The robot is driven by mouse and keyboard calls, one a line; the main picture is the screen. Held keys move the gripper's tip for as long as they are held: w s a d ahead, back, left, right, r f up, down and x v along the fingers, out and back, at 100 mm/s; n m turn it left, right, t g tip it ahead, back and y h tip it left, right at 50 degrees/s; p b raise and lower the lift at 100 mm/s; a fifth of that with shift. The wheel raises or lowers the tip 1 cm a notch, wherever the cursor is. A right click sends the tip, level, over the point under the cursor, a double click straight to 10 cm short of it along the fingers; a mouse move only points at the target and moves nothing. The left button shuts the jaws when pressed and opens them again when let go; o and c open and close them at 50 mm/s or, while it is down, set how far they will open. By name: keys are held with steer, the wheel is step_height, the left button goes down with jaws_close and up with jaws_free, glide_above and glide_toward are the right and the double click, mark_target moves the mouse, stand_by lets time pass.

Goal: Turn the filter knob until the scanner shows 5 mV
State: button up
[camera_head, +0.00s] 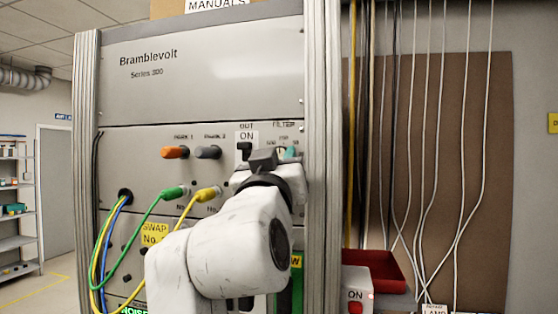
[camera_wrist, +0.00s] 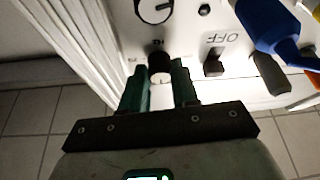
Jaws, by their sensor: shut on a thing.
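The filter knob (camera_wrist: 160,68) is a small dark knob with a pale pinkish face, on the cabinet's front panel in the wrist view. My gripper (camera_wrist: 160,84) has its two green fingers on either side of this knob and is shut on it. In the head view my gripper (camera_head: 280,156) is at the panel just below the FILTER label (camera_head: 285,126), and it mostly hides the knob there. I cannot make out a scanner or a mV reading in either view.
A black switch (camera_head: 244,149) is left of my gripper, with orange (camera_head: 174,152) and grey (camera_head: 208,152) plugs farther left. Green (camera_head: 174,192) and yellow (camera_head: 207,193) cable plugs sit lower. A metal post (camera_head: 322,120) stands close on the right, beside hanging cables.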

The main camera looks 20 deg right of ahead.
jaws_close()
steer(key=shift+f+m+b, duration=0.2)
steer(key=shift+m+b, duration=0.2)
steer(key=shift+b, duration=0.35)
steer(key=shift+w+a+r+m+g+h+b, duration=0.1)
steer(key=shift+m+g+h+b, duration=0.65)
steer(key=shift+m+b, duration=1)
steer(key=shift+w+a+r+m+g+h+b, duration=0.1)
steer(key=shift+m+g+h+b, duration=0.95)
steer(key=shift+m, duration=1.15)
steer(key=shift+a+r+m+g+h+b, duration=0.1)
steer(key=shift+m+g+h+b, duration=0.4)
steer(key=shift+m+b, duration=1.35)
steer(key=shift+m, duration=0.4)
